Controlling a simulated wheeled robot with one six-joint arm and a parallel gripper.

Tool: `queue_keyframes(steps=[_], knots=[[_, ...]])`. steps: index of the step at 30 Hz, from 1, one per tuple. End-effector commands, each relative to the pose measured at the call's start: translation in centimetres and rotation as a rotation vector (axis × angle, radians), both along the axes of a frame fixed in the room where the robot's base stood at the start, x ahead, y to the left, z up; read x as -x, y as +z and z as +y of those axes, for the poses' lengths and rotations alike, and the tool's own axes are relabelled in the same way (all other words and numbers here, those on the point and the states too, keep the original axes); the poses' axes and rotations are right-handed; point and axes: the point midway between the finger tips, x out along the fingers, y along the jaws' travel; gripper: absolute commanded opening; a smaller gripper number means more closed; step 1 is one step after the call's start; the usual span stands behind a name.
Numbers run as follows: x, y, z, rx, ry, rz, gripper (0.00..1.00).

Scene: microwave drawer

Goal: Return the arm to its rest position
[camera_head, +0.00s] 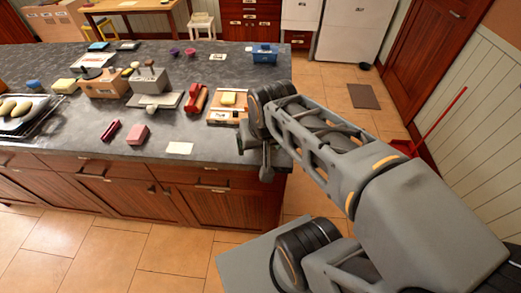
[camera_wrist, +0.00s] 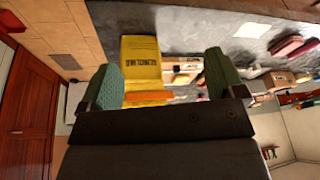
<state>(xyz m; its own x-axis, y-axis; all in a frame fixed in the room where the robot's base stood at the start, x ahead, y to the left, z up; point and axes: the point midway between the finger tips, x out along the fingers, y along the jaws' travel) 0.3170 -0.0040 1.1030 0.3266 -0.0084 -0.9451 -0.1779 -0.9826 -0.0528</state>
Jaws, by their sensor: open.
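My arm reaches from the lower right of the head view to the right end of the counter (camera_head: 75,145). My gripper (camera_wrist: 162,75) shows in the wrist view with its two green-padded fingers wide apart. A yellow block with dark print (camera_wrist: 141,62) appears between the fingers in that view, nearer the left one. I cannot tell its distance, and no grip on it shows. In the head view the gripper end (camera_head: 266,168) hangs by the counter's right edge, and its fingers are partly hidden by the arm.
A board with a yellow piece (camera_head: 228,98) lies close to my arm. A red item (camera_head: 196,98), a grey block (camera_head: 149,80), a pink block (camera_head: 135,135) and a blue container (camera_head: 264,54) stand on the counter. The floor right of the counter holds a dark mat (camera_head: 363,96).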

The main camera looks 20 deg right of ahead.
Motion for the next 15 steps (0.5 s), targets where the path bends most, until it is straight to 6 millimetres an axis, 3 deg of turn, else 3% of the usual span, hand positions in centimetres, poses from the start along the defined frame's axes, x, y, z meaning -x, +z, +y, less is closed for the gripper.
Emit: queue_keyframes(steps=[6, 15], knots=[[1.4, -1.4, 0.4, 0.057, 0.173, -0.031, 0.89], [1.5, -1.5, 0.4, 0.061, 0.185, -0.031, 0.89]])
